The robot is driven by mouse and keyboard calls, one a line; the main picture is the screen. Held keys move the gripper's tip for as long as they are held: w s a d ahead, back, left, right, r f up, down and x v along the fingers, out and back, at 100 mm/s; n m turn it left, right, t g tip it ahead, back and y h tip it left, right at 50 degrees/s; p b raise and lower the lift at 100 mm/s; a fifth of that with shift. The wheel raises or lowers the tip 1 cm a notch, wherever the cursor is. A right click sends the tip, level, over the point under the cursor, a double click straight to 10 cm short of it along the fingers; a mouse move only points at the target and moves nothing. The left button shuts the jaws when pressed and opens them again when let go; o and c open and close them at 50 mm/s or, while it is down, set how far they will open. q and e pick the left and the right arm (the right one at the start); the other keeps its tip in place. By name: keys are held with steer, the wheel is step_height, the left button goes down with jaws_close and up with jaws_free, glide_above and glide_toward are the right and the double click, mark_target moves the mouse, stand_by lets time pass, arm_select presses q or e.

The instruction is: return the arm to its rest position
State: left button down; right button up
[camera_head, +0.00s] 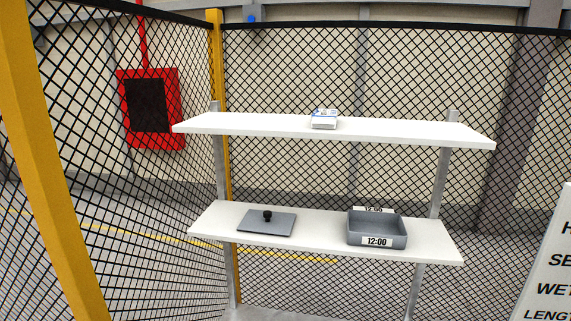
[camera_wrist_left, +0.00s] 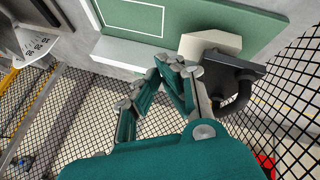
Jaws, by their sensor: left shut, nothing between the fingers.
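My left gripper (camera_wrist_left: 168,66) shows in the left wrist view, with teal fingers and grey joints. Its fingertips come together and it is shut with nothing held. Beyond the fingers is a green board (camera_wrist_left: 135,18) with a white outlined rectangle, above a pale ledge (camera_wrist_left: 125,55). A pale block (camera_wrist_left: 210,42) and a dark part with a curved handle (camera_wrist_left: 238,88) are close to the right of the fingertips; whether they touch the gripper I cannot tell. Neither gripper shows in the head view.
In the head view a white two-level shelf holds a small box (camera_head: 324,119) on top, and a grey lid (camera_head: 266,223) with black knob and a grey bin (camera_head: 377,229) marked 12:00 below. Mesh fencing, a yellow post (camera_head: 50,150) and a red cabinet (camera_head: 167,108) surround it.

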arm_select(q)
steer(key=s+r+m+g, duration=0.1)
steer(key=s+r+m, duration=0.15)
steer(key=s, duration=1.05)
steer(key=s+a+r+m+g+y, duration=0.1)
steer(key=s+a+r+y, duration=0.2)
steer(key=s, duration=0.5)
steer(key=s+a+r+m+g+y, duration=0.1)
steer(key=s+a+r, duration=0.4)
steer(key=s, duration=0.4)
step_height(320, 180, down, 37)
steer(key=s+g+b, duration=0.1)
steer(key=b, duration=0.7)
steer(key=s+a+f+b, duration=0.1)
steer(key=s+f+b, duration=0.2)
steer(key=s+f, duration=0.5)
steer(key=s+a+f+g+b, duration=0.1)
steer(key=s+a+f+b, duration=0.1)
steer(key=s+f, duration=0.6)
step_height(320, 180, down, 5)
steer(key=shift+s+a+f+b, duration=0.15)
steer(key=shift+s+a+b, duration=0.15)
steer(key=shift+b, duration=0.45)
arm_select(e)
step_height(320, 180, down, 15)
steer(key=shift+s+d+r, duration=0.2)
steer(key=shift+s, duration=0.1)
